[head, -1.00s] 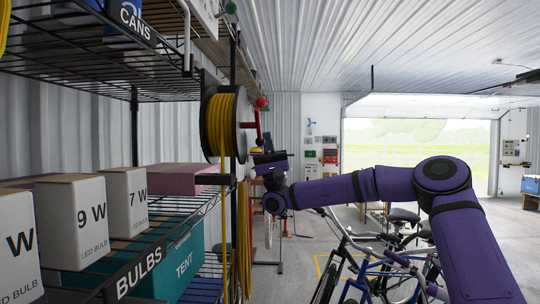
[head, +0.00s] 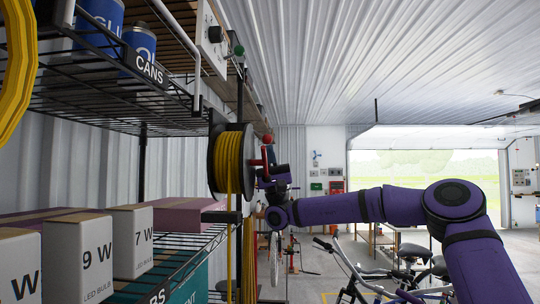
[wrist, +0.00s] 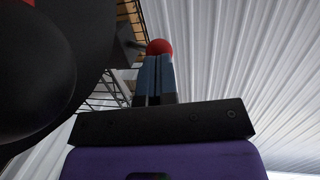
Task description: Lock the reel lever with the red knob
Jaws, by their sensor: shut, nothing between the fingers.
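The reel (head: 217,162) is a black-flanged drum wound with yellow hose or cable, mounted at the shelf's end. The reel's dark flange (wrist: 70,75) fills the left there.
A wire shelf with white bulb boxes (head: 82,262) and blue cans (head: 138,45) stands at left. Bicycles (head: 395,270) stand below my arm. The space right of the reel is otherwise open.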

